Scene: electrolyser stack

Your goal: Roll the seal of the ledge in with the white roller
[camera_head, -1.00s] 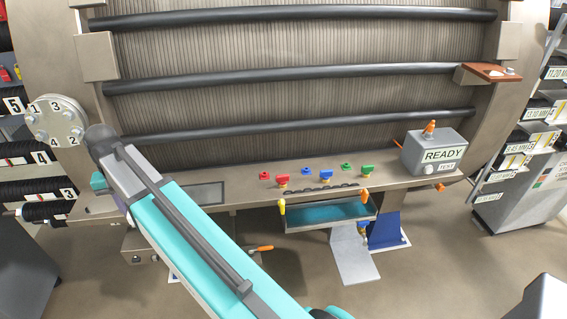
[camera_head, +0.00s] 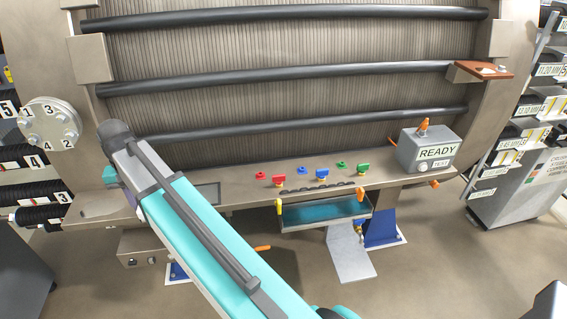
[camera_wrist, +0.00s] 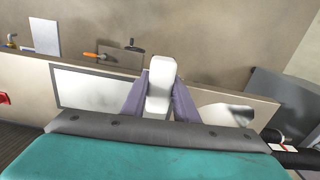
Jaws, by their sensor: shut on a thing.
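My gripper (camera_wrist: 158,105), with purple fingers, is shut on a white block-like piece, the white roller (camera_wrist: 161,78), in the wrist view. The roller stands out beyond the fingertips, over the ledge. The ledge (camera_wrist: 205,97) runs across the wrist view and has a pale rectangular panel with a dark border (camera_wrist: 85,88), left of the roller. In the head view the ledge (camera_head: 240,191) runs below the stack, with the panel (camera_head: 207,193) beside my arm. I cannot make out the seal clearly, nor whether the roller touches the ledge.
Red, blue and green pieces (camera_head: 321,174) and a grey READY box (camera_head: 428,151) stand on the ledge to the right. A teal-lined tray (camera_head: 322,213) hangs in front. A numbered round flange (camera_head: 50,124) is at left. Open floor lies in front.

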